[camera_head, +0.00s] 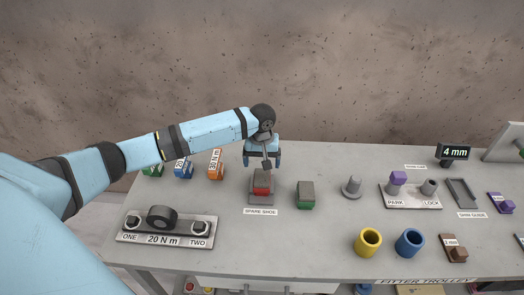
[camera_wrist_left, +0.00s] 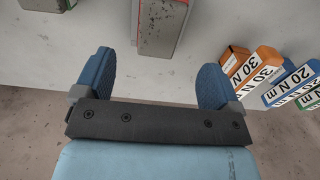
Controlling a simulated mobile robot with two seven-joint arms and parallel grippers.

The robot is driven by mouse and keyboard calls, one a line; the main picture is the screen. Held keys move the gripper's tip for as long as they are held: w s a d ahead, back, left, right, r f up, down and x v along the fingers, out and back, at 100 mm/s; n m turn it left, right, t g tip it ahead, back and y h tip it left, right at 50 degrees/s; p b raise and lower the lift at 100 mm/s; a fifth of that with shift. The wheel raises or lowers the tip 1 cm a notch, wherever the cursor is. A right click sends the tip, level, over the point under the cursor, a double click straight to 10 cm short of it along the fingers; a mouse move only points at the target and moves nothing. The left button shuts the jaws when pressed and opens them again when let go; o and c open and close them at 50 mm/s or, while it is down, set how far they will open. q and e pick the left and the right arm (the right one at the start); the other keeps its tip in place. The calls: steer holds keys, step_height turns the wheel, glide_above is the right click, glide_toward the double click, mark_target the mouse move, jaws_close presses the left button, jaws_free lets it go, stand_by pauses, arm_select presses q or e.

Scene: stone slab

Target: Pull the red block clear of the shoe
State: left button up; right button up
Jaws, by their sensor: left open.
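The red block (camera_head: 262,188) has a worn grey top and sits in the dark grey shoe (camera_head: 254,200) labelled SPARE SHOE, at the middle of the bench. In the left wrist view the block (camera_wrist_left: 163,26) shows its grey top with red edges, at the top centre. My left gripper (camera_head: 262,160) is above and behind the block, pointing down, with nothing between its fingers. In the left wrist view its blue fingertips (camera_wrist_left: 157,76) are wide apart, and the block lies ahead of them. My right gripper is not in view.
A grey-topped green block (camera_head: 306,195) stands right of the shoe. Labelled orange (camera_head: 216,166) and blue (camera_head: 183,169) blocks stand at the left. A ONE/TWO plate (camera_head: 166,239) lies front left. Yellow (camera_head: 368,242) and blue (camera_head: 409,242) cups stand front right.

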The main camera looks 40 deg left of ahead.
mark_target(262, 176)
arm_select(q)
step_height(262, 176, down, 9)
steer(key=shift+r, duration=0.1)
steer(key=shift+c, duration=0.4)
